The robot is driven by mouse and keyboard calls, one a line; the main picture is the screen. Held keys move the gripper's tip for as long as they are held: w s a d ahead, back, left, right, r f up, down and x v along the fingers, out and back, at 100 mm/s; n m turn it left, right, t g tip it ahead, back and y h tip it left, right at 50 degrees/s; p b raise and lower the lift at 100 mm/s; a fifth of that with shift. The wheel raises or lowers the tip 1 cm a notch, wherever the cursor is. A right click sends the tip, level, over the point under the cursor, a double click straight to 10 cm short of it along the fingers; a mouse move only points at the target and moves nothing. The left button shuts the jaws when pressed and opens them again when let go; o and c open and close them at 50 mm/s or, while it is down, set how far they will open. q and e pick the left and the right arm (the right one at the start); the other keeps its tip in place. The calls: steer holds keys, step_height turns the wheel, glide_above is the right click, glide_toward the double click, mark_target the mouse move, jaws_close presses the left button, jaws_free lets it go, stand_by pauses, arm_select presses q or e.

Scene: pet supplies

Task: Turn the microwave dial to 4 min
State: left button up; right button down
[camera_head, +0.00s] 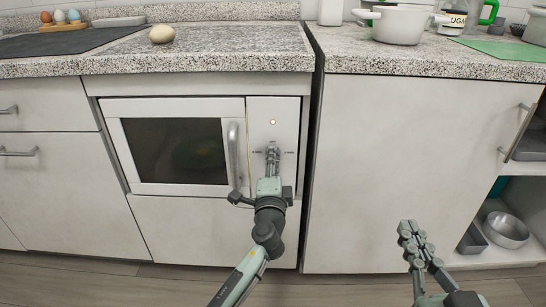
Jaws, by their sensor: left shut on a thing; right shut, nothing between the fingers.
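The white microwave (113,150) is built into the cabinet under the counter. Its door, with a dark window and a vertical handle (233,155), is closed. The control panel (286,115) is right of the door, with a small lit round spot near its top. My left gripper (272,150) is in front of the panel, shut on the microwave dial. The dial is mostly hidden behind the fingers. Small marks show on both sides of it, too small to read, so its setting cannot be told. My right gripper (405,228) is shut and empty, low in front of the right cabinet.
The granite counter (230,62) above holds an egg-like object (162,34), a white pot (398,24) and a sugar container (453,20). An open shelf at the right holds a metal bowl (506,230). Cabinet doors flank the microwave. The floor in front is clear.

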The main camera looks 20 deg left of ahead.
steer(key=d+f+g+h+p, duration=0.2)
steer(key=d+f+g, duration=0.2)
steer(key=f, duration=0.3)
steer(key=s+d+f+m+g+h+p, duration=0.2)
steer(key=s+d+f+g+h+p, duration=0.3)
steer(key=s+d+f+g, duration=0.75)
arm_select(q)
steer(key=shift+a+r+m+g+h+p, duration=0.15)
steer(key=shift+m+p, duration=0.65)
steer(key=shift+m, duration=2.05)
steer(key=shift+d+m+g+h+p, duration=0.15)
steer(key=shift+m+p, duration=0.6)
steer(key=shift+m, duration=2.15)
steer(key=shift+a+r+m+h+p, duration=0.15)
steer(key=shift+m+p, duration=0.65)
steer(key=shift+m, duration=2.05)
arm_select(e)
step_height(320, 180, down, 13)
steer(key=t, duration=0.2)
steer(key=shift+d+f, duration=0.2)
steer(key=shift+d, duration=0.2)
arm_select(q)
steer(key=shift+f, duration=0.15)
steer(key=o, duration=1.2)
steer(key=shift+c, duration=0.2)
steer(key=shift+f, duration=0.1)
